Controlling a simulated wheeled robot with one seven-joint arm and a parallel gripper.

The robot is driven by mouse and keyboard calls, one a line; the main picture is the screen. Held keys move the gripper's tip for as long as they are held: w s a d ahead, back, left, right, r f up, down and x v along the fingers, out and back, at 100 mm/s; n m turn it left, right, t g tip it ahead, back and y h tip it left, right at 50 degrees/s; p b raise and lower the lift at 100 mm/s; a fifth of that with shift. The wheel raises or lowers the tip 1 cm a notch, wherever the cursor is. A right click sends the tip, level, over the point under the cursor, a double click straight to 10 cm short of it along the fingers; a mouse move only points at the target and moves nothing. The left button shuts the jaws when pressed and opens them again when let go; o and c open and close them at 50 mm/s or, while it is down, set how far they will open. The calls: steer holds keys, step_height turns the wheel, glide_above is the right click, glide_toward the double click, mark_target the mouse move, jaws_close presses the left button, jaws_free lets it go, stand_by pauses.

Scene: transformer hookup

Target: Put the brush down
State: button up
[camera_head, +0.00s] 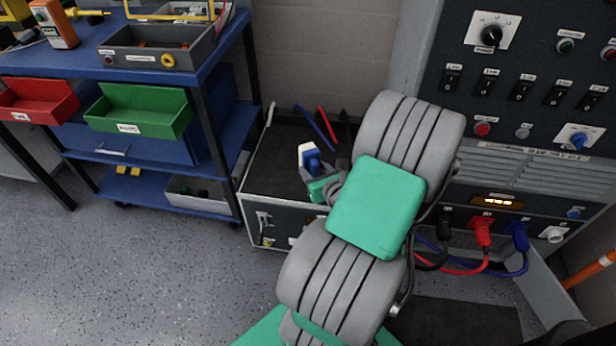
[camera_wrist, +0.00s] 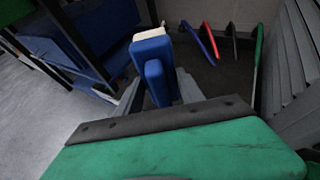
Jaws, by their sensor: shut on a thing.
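The brush, a blue piece with a white end, shows in the head view (camera_head: 308,156) and in the wrist view (camera_wrist: 152,48). My gripper (camera_wrist: 160,90) is shut on its blue part, one grey finger on each side. In the head view my gripper (camera_head: 317,172) is mostly hidden by my arm. The brush is over the dark top of a low grey case (camera_head: 262,170). I cannot tell whether the brush touches it.
Red and blue cables or rods (camera_head: 322,126) stand at the case's back. A blue workbench (camera_head: 90,66) with red and green bins is left. A control cabinet (camera_head: 520,75) with plugged cables is right. The case's left part is clear.

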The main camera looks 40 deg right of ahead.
steer(key=w+d+f+b, duration=0.2)
steer(key=w+f, duration=0.1)
steer(key=f, duration=0.1)
steer(key=w+d+f+b, duration=0.2)
steer(key=w+d+f, duration=0.1)
steer(key=f, duration=0.1)
steer(key=w+d+f+b, duration=0.2)
steer(key=w+f+b, duration=0.1)
steer(key=w+f, duration=0.1)
steer(key=shift+d+f, duration=0.25)
steer(key=shift+d, duration=0.05)
steer(key=shift+r, duration=0.2)
steer(key=o, duration=1.5)
steer(key=shift+s+f, duration=0.1)
steer(key=shift+f, duration=0.05)
steer(key=shift+c, duration=0.2)
